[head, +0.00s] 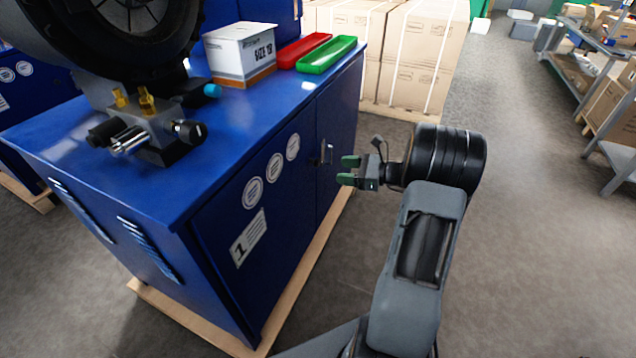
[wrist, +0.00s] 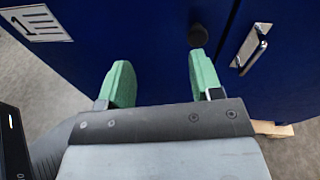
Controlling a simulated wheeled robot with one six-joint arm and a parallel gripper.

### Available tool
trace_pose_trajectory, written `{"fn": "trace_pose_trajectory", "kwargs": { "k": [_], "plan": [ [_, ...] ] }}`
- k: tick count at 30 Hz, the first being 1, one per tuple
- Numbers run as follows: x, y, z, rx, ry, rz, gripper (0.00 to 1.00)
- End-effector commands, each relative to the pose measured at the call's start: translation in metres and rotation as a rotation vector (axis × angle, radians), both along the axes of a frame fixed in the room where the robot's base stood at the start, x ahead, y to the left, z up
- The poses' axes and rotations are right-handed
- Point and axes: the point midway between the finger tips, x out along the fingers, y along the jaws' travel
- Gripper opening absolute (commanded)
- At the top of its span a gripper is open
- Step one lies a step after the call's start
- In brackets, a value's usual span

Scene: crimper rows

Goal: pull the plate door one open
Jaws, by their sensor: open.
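The blue cabinet door (head: 235,215) with a white plate marked 1 (head: 249,238) is shut. The plate also shows in the wrist view (wrist: 36,22). A small round black knob (wrist: 198,35) sits on this door near its seam, just beyond my right fingertip. A metal handle on a backplate (wrist: 250,48) is right of the seam; it also shows in the head view (head: 327,152). My gripper (head: 348,169) is open and empty, with green fingers pointing at the cabinet front. In the wrist view, my gripper (wrist: 160,60) is left of the handle.
The cabinet stands on a wooden pallet (head: 290,300) that sticks out at its foot. A machine with brass fittings (head: 146,104), a white box (head: 240,52), a red tray (head: 303,48) and a green tray (head: 327,55) are on top.

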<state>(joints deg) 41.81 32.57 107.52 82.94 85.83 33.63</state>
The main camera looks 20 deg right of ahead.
Motion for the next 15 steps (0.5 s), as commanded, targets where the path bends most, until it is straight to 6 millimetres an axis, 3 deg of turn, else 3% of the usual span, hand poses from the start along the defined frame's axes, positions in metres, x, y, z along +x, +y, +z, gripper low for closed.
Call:
{"fn": "trace_pose_trajectory", "kwargs": {
  "k": [1,6,10,15],
  "plan": [
    [0.002,-0.015,-0.022,0.051,0.001,-0.046,0.59],
    [0.008,-0.042,-0.040,0.153,-0.008,-0.133,0.59],
    [0.017,-0.041,-0.043,0.175,-0.013,-0.152,0.59],
    [0.039,-0.020,-0.043,0.176,-0.012,-0.151,0.59]
  ]
}}
